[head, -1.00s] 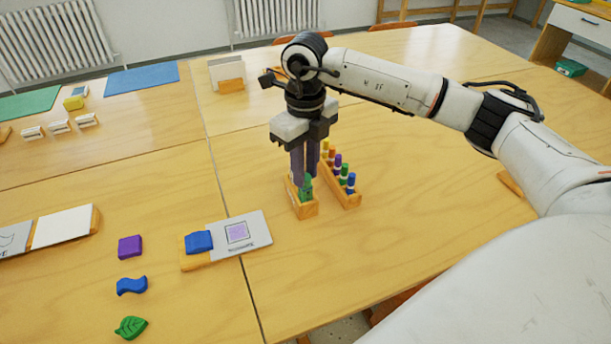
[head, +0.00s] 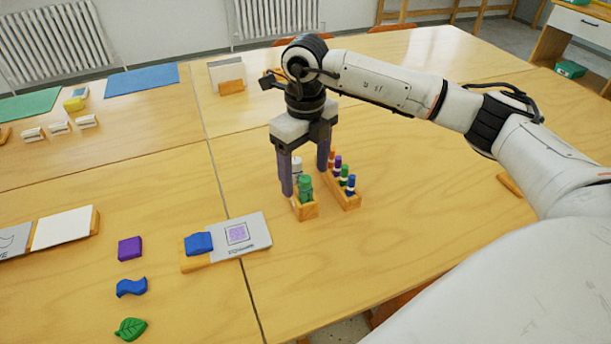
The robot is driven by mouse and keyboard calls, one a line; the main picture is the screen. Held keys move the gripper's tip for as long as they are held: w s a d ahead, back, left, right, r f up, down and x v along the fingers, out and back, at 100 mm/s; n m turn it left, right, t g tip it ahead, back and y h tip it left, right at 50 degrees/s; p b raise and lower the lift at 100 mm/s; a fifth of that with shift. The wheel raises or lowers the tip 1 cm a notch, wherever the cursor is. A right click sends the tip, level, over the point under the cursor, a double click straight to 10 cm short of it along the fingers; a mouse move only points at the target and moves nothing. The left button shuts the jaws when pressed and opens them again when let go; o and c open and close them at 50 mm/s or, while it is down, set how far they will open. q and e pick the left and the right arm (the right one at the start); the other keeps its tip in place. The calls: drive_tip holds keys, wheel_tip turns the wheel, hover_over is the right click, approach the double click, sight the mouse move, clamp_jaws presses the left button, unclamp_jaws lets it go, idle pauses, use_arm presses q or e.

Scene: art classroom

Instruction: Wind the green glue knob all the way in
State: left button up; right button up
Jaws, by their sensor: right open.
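The green glue knob (head: 305,184) shows at the front end of a small wooden holder (head: 307,212) on the table, to the right of the seam. A white upright piece (head: 297,168) shows just behind it, partly hidden by my gripper. My right gripper (head: 307,182) points down over this holder with its fingers spread wide, one to the left of the knob and one behind to the right. It holds nothing. How far in the knob is cannot be told. My left gripper is not in view.
A wooden rack (head: 347,203) with several coloured sticks stands close to the right of the holder, near the right finger. To the left lie a card stand (head: 262,232) with a blue block (head: 199,243), a purple block (head: 130,248) and a green leaf (head: 131,329). The table front right is clear.

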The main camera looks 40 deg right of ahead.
drive_tip(key=m+p, duration=0.1)
drive_tip(key=m, duration=0.2)
drive_tip(key=shift+r, duration=0.1)
drive_tip(key=m+p, duration=0.1)
drive_tip(key=m, duration=0.1)
drive_tip(key=shift+m, duration=0.4)
drive_tip(key=m+p, duration=0.1)
drive_tip(key=m, duration=0.4)
drive_tip(key=shift+m, duration=0.3)
drive_tip(key=shift+p, duration=0.3)
drive_tip(key=c, duration=1.5)
